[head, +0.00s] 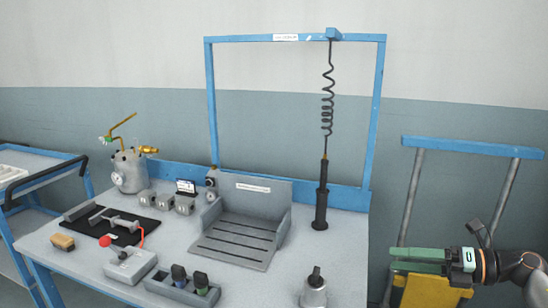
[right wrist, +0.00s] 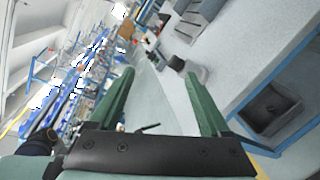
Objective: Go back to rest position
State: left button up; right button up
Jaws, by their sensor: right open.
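My right gripper (head: 392,260) is at the right of the head view, off the bench's right side and above a yellow part of a cart. Its green fingers point left. In the right wrist view the two green fingers of my right gripper (right wrist: 160,98) stand wide apart with nothing between them. My left gripper is in neither view.
The bench (head: 130,274) holds a grey slotted fixture (head: 240,225), a pressure pot (head: 129,170), a black mat with a metal part and several small items. A dark screwdriver (head: 321,200) hangs on a coiled cord from the blue frame (head: 209,100). A blue-handled cart (head: 470,148) stands right.

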jog(key=w+d+r+m+t, duration=0.5)
jog(key=w+r+m+t, duration=0.25)
jog(key=r+t, duration=0.2)
jog(key=w+d+r+m+t+h, duration=0.3)
jog(key=d+m+t+h, duration=0.3)
jog(key=d+m+h, duration=0.65)
jog(key=d+f+m+g+h, duration=0.6)
jog(key=d+f+m+h, duration=0.2)
jog(key=f+m, duration=0.45)
jog(key=s+a+f+g+y, duration=0.1)
jog(key=s+a+f+y, duration=0.1)
jog(key=s+a+f, duration=0.5)
jog(key=s+a+f+g+y, duration=0.2)
jog(key=s+a+f, duration=0.2)
jog(key=a+f, duration=0.6)
jog(key=s+a+f+g+y, duration=0.1)
jog(key=s+a+f+y, duration=0.2)
jog(key=s+a+f, duration=0.5)
jog(key=s+a+f+m+g+y, duration=0.1)
jog(key=s+a+f+g, duration=0.1)
jog(key=s+a+f, duration=0.5)
jog(key=s+a+f+m+g+y, duration=0.15)
jog(key=s+a, duration=0.35)
jog(key=s, duration=0.5)
notch_tip(320, 180, up, 7)
jog(key=d+h+p, duration=0.1)
jog(key=p, duration=0.7)
jog(key=shift+s+d+r+t+p, duration=0.2)
jog(key=shift+s+d+t+p, duration=0.05)
jog(key=shift+d+t+p, duration=0.15)
